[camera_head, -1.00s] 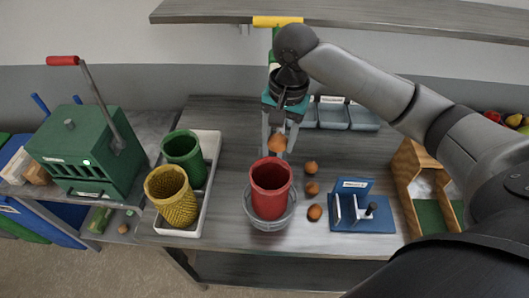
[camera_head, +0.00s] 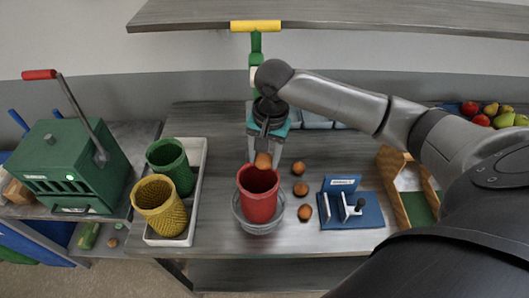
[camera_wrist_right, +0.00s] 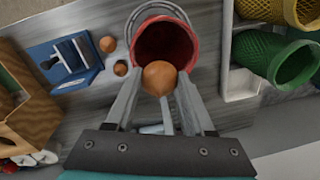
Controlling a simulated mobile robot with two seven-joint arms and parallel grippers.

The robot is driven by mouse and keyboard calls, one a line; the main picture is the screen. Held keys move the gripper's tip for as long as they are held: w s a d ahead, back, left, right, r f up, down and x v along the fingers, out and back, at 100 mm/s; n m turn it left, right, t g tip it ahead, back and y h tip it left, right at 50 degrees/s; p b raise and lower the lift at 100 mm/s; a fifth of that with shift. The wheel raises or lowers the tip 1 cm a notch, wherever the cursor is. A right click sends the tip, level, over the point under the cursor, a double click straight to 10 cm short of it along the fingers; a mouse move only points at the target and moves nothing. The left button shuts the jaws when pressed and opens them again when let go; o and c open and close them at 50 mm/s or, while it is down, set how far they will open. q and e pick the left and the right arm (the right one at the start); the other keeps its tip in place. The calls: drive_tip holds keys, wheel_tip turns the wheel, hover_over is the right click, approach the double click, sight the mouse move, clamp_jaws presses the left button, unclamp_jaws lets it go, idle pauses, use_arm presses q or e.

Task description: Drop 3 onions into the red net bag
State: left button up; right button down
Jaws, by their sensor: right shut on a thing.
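The red net bag (camera_head: 258,201) stands upright with its mouth open in a grey round bowl (camera_head: 238,217); its mouth also shows in the right wrist view (camera_wrist_right: 150,40). My right gripper (camera_head: 264,161) is shut on an onion (camera_head: 263,160), held at the far rim of the bag's mouth in the head view. In the right wrist view the held onion (camera_wrist_right: 159,79) overlaps the mouth's edge between the fingers. Three loose onions lie on the table right of the bag: a far one (camera_head: 299,168), a middle one (camera_head: 300,188) and a near one (camera_head: 305,212). My left gripper is not in view.
A blue stand (camera_head: 368,215) with upright plates sits right of the loose onions, then a wooden box (camera_head: 397,192). Green (camera_head: 168,160) and yellow (camera_head: 163,208) net bags stand in a white tray (camera_head: 196,190) at left. A green lever machine (camera_head: 70,165) stands farther left.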

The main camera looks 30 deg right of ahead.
sight(270, 158)
drive_tip(key=shift+c, duration=0.9)
unclamp_jaws()
drive_tip(key=shift+r, duration=0.15)
wheel_tip(270, 158, up, 15)
drive_tip(key=s, duration=0.1)
drive_tip(key=shift+d, duration=0.4)
